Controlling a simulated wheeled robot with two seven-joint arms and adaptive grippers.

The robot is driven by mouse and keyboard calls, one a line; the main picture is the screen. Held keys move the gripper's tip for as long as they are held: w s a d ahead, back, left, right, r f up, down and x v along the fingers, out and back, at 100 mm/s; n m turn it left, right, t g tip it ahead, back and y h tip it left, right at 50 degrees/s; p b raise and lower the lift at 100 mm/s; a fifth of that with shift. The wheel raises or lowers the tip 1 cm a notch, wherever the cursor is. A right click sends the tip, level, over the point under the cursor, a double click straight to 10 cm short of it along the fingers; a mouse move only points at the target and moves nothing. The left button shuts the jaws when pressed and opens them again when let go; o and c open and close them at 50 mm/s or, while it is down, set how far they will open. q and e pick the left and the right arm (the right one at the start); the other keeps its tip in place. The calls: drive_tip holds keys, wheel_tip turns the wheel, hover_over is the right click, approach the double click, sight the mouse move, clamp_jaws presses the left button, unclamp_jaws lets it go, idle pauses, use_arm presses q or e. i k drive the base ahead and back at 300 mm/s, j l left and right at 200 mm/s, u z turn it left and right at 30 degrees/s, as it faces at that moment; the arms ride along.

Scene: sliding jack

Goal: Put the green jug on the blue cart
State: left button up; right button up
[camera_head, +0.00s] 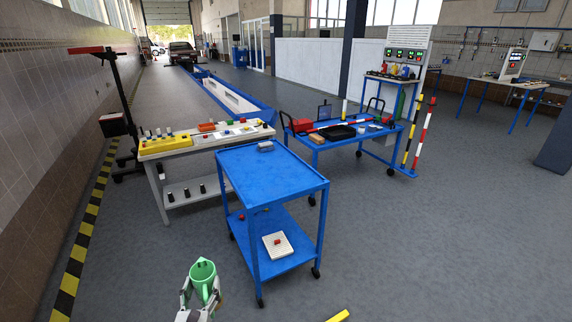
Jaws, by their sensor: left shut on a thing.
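The green jug (203,272) is at the bottom of the head view, left of the middle. My left gripper (200,295) is shut on the jug, with a finger on each side of it. The jug looks upright, its open mouth facing up. The blue cart (272,180) stands beyond the jug and to its right, apart from it. Its top shelf is mostly bare, with a small grey object (265,146) at the far edge. My right gripper does not show.
The cart's lower shelf holds a pale box (277,244) with a red item on it. A white workbench (205,140) with parts stands behind left, and a blue table (345,134) behind right. A yellow bar (338,316) shows at the bottom edge. Floor right of the cart is clear.

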sight(266, 174)
drive_tip(key=i+j+z, duration=0.2)
drive_tip(key=z, duration=0.2)
drive_tip(key=i+j+z, duration=0.15)
drive_tip(key=z, duration=0.2)
drive_tip(key=i+j+z, duration=0.15)
drive_tip(key=j+z, duration=0.15)
drive_tip(key=i+j+z, duration=0.1)
drive_tip(key=j+z, duration=0.2)
drive_tip(key=j, duration=0.15)
drive_tip(key=i+j+z, duration=0.1)
drive_tip(key=j+z, duration=0.2)
drive_tip(key=j, duration=0.15)
